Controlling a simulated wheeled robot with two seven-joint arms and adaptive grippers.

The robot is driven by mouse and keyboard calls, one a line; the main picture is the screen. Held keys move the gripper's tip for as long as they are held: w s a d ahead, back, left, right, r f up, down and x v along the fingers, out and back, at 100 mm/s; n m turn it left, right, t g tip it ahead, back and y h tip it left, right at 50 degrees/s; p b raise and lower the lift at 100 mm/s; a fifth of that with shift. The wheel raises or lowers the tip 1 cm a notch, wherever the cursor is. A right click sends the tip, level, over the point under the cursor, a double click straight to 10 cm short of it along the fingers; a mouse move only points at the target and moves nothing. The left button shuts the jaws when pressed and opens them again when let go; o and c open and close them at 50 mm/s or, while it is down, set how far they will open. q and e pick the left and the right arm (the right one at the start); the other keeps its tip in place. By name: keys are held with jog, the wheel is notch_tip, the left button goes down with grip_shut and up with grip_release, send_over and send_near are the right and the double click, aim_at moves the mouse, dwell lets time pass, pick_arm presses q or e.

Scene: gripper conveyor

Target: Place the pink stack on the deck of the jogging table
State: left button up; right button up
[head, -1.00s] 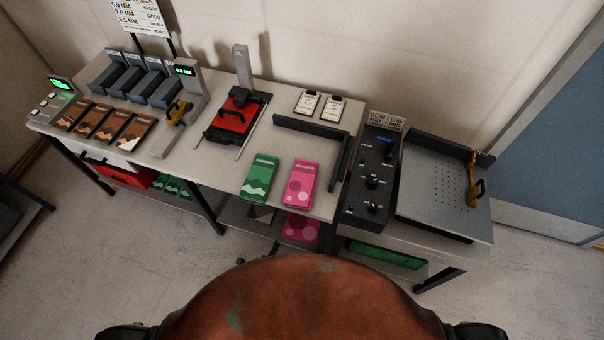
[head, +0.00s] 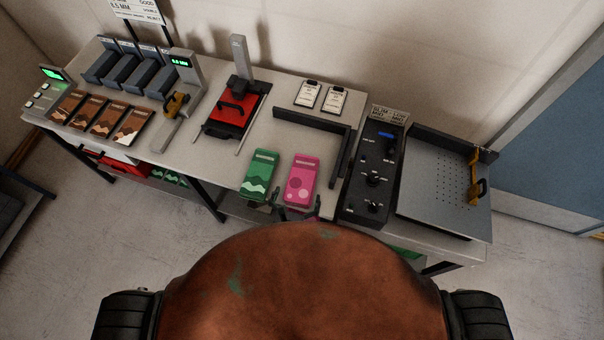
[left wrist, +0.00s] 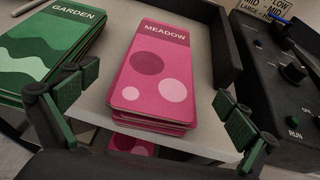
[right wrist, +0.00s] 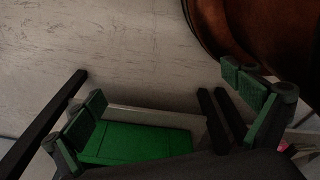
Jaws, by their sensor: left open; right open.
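The pink stack (head: 300,180) lies flat at the table's front edge, right of the green stack (head: 261,175). In the left wrist view the pink stack (left wrist: 155,78) is labelled MEADOW and its layered cards show. My left gripper (head: 298,205) is open at the stack's near end, with its fingers (left wrist: 160,98) spread to either side and nothing between them. The jogging table's perforated grey deck (head: 435,185) is at the far right and is empty. My right gripper (right wrist: 168,92) is open and empty, low over a green item (right wrist: 135,145); it is not visible in the head view.
A black angled fence (head: 340,160) stands behind and right of the pink stack. A black control box (head: 370,175) with knobs lies between the stack and the deck. A yellow-handled clamp (head: 475,180) stands on the deck's right side. A red press (head: 232,112) is further left.

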aim_at(301, 184)
pick_arm(q)
jog(key=shift+w+d+f, duration=0.1)
jog(key=shift+w, duration=0.3)
jog(key=x, duration=0.3)
jog(key=shift+w, duration=0.3)
jog(key=x, duration=0.2)
jog(key=shift+w+d+b, duration=0.15)
jog(key=shift+w+b, duration=0.1)
jog(key=shift+b, duration=0.1)
jog(key=shift+w+d+f, duration=0.1)
jog(key=shift+w+f, duration=0.1)
jog(key=shift+w, duration=0.25)
jog(key=c, duration=1.5)
jog(key=shift+r, duration=0.1)
jog(key=shift+c, duration=0.2)
pick_arm(e)
jog(key=s, duration=0.1)
jog(key=s+f, duration=0.1)
jog(key=s, duration=0.1)
jog(key=shift+d, duration=0.2)
